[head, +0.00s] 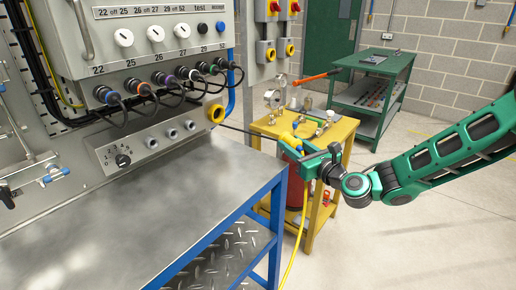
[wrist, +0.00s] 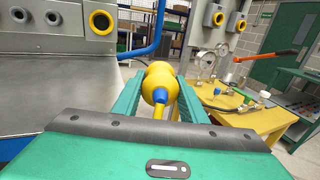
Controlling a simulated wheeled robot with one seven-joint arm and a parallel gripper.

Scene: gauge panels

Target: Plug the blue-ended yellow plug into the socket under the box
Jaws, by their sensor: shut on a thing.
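The yellow plug (head: 288,139) is held between the jaws of my gripper (head: 302,150), over the near edge of the yellow table. In the wrist view the plug (wrist: 158,76) sits between the two green fingers, its blue end (wrist: 160,98) facing the camera and a yellow cable leaving it. In the head view the cable hangs toward the floor. A yellow-ringed socket (head: 216,113) is under the right end of the grey box (head: 160,50), apart from the plug and to its upper left. It also shows in the wrist view (wrist: 101,22).
A metal bench (head: 150,215) with blue legs lies below the panel. The yellow table (head: 335,130) carries gauges and fittings. Several black cables (head: 140,100) hang under the box. Two more yellow-ringed sockets (head: 266,52) are on the wall boxes. A green bench (head: 375,90) stands behind.

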